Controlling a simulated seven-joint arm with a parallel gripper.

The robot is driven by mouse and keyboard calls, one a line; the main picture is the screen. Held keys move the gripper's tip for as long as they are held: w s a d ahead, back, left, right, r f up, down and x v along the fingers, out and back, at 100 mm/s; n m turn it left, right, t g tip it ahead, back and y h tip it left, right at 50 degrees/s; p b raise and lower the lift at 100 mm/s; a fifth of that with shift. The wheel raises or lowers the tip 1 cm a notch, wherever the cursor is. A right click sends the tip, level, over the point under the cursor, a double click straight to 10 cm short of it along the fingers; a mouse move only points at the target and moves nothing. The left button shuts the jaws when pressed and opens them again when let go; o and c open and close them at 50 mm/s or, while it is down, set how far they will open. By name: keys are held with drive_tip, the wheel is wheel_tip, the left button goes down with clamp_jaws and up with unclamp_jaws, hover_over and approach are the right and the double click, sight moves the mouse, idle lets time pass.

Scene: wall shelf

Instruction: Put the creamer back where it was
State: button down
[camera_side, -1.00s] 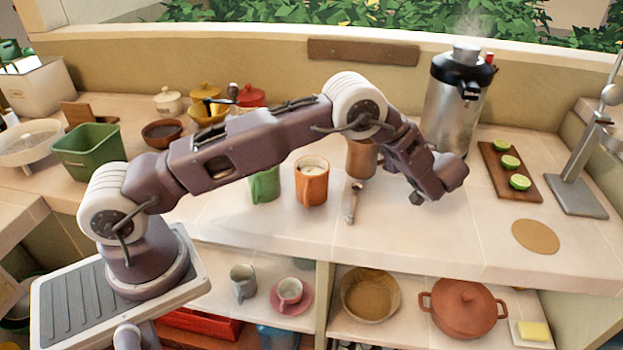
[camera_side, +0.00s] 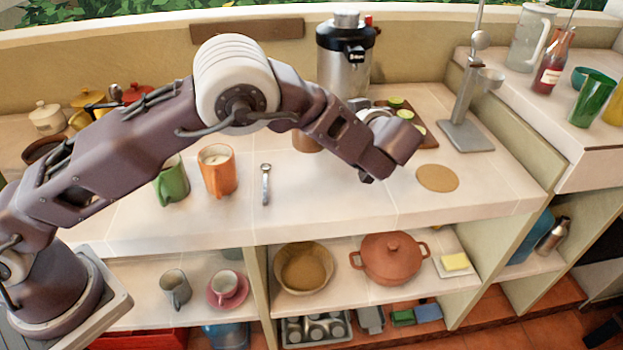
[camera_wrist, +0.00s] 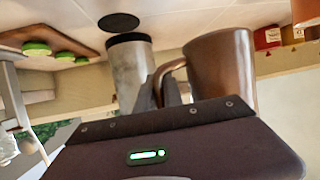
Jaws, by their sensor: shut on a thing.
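The creamer looks like a brown, mug-shaped vessel with a side handle. In the wrist view the creamer (camera_wrist: 225,62) is large and close, with its handle at my fingers. My gripper (camera_wrist: 165,92) is shut on that handle. In the side view the creamer (camera_side: 307,142) shows only in part, left of my gripper (camera_side: 370,176); my arm hides the rest. I cannot tell how high it hangs above the counter. A round tan mat (camera_side: 437,178) lies bare on the counter to the right of my gripper.
A steel dispenser (camera_side: 342,65) stands behind my arm, with a lime board (camera_side: 428,141) and a grey stand (camera_side: 467,135) to its right. An orange mug (camera_side: 217,172), a green mug (camera_side: 172,182) and a spoon (camera_side: 265,185) are left. The front counter around the mat is clear.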

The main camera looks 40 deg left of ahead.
drive_tip(key=f, duration=0.9)
drive_tip(key=shift+d+f, duration=0.2)
drive_tip(key=shift+f, duration=0.15)
drive_tip(key=shift+f, duration=0.1)
drive_tip(key=c, duration=1.5)
unclamp_jaws()
drive_tip(key=shift+f, duration=0.1)
drive_tip(key=shift+r, duration=0.25)
drive_tip(key=v, duration=1.2)
drive_tip(key=shift+s+f, duration=0.15)
